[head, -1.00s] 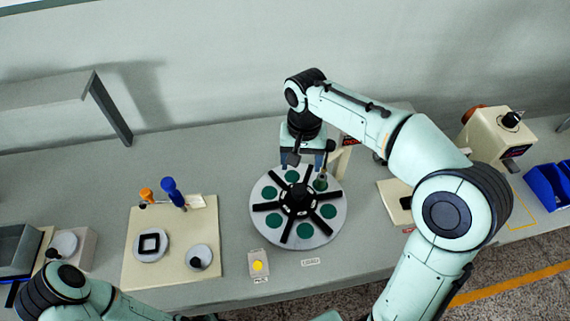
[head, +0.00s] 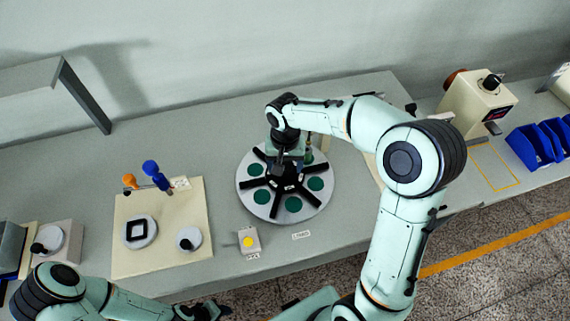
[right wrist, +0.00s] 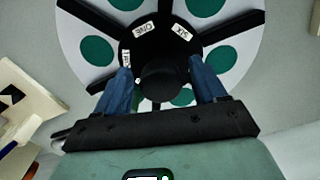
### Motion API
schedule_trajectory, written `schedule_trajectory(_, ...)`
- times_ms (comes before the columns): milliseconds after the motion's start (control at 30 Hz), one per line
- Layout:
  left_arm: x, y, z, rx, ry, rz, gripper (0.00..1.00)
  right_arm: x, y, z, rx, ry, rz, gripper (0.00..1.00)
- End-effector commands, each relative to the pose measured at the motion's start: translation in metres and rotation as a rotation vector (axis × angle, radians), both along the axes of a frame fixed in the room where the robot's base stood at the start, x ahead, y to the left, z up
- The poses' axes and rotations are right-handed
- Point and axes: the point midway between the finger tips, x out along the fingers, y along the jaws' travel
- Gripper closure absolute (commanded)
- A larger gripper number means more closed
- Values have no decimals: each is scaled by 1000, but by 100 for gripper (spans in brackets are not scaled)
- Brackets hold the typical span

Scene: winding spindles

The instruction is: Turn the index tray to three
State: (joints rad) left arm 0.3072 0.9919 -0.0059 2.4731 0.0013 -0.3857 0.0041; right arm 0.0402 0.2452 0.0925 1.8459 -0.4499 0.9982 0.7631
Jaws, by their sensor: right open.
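The index tray (head: 246,176) is a round pale disc with green round pads and black spokes, lying on the bench. Its black hub (right wrist: 163,85) has a raised knob and white labels; ONE (right wrist: 147,29) and SIX (right wrist: 181,32) are readable, and a third is partly hidden by a finger. My right gripper (right wrist: 163,88) is open, with its blue fingers apart on either side of the knob; I cannot tell whether they touch it. In the head view it hides part of the hub from above. My left gripper (head: 205,311) is at the bottom edge, its jaws unclear.
A small box with a yellow button (head: 248,242) stands in front of the tray. A beige board (head: 160,255) with fixtures lies to the left. A cream machine (head: 475,105) and blue bins (head: 535,145) are at the right. Bare bench lies between board and tray.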

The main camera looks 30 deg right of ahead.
Motion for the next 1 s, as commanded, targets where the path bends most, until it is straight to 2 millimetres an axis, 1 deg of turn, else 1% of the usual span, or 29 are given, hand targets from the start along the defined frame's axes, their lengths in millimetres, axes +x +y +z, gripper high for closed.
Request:
schedule_trajectory(267,0,0,0,0,0,0,57,0,0,-2,0,0,0,29)
schedule_trajectory(300,0,0,0,0,0,0,57,0,0,-2,0,0,0,33)
schedule_trajectory(367,0,0,0,0,0,0,57,0,0,-2,0,0,0,52)
schedule_trajectory(400,0,0,0,0,0,0,57,0,0,-2,0,0,0,65)
schedule_trajectory(467,0,0,0,0,0,0,57,0,0,-2,0,0,0,85)
schedule_trajectory(500,0,0,0,0,0,0,57,0,0,-2,0,0,0,98)
schedule_trajectory(533,0,0,0,0,0,0,57,0,0,-2,0,0,0,100)
schedule_trajectory(1000,-2,0,-2,0,2,0,57,0,1,-2,0,0,-35,100)
